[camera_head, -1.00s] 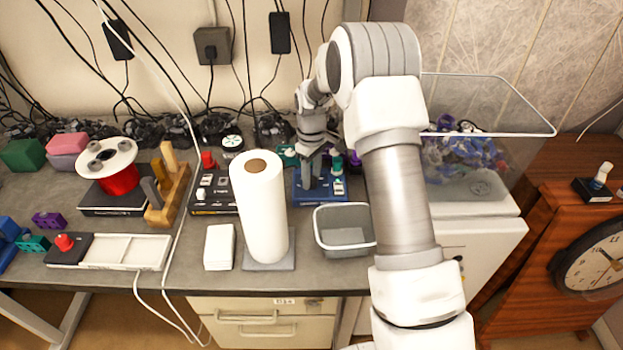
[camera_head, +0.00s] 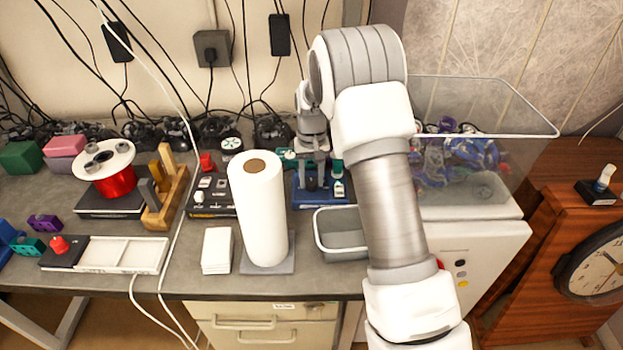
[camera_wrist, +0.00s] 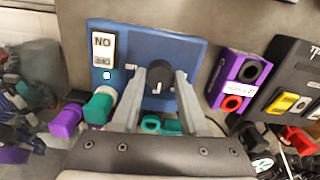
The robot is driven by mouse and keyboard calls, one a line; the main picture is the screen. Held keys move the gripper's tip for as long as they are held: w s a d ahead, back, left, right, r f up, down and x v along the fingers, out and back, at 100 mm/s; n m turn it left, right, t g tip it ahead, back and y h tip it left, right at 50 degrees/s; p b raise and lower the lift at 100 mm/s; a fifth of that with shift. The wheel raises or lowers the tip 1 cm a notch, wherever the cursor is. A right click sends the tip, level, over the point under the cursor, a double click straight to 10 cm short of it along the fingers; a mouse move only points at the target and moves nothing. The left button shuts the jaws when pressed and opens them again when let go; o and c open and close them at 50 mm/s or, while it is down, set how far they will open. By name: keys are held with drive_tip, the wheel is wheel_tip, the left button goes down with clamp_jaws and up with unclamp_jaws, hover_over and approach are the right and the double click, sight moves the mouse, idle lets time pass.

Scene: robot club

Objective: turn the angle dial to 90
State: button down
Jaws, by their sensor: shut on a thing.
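A blue panel (camera_head: 316,202) lies on the bench behind the grey bin, and it fills the middle of the wrist view (camera_wrist: 190,45). A black round knob (camera_wrist: 159,73), which looks like the angle dial, stands on it. My gripper (camera_wrist: 160,82) is shut on this knob, one grey finger on either side; it also shows in the head view (camera_head: 313,180). The fingers cover part of the knob and panel. A white label (camera_wrist: 103,48) is on the panel, with lettering too small to read fully. I cannot read the dial's angle.
A paper roll (camera_head: 261,215) stands left of the panel, and an open grey bin (camera_head: 340,252) is in front of it. A clear tub (camera_head: 490,110) is to the right. A purple block (camera_wrist: 238,82) and a black switch box (camera_wrist: 290,82) lie close beside the panel.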

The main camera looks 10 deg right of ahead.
sight(312, 182)
drive_tip(key=shift+r+m, duration=0.1)
drive_tip(key=shift+m, duration=0.4)
drive_tip(key=shift+c, duration=2.1)
unclamp_jaws()
wheel_tip(312, 182, up, 17)
drive_tip(key=shift+r, duration=0.15)
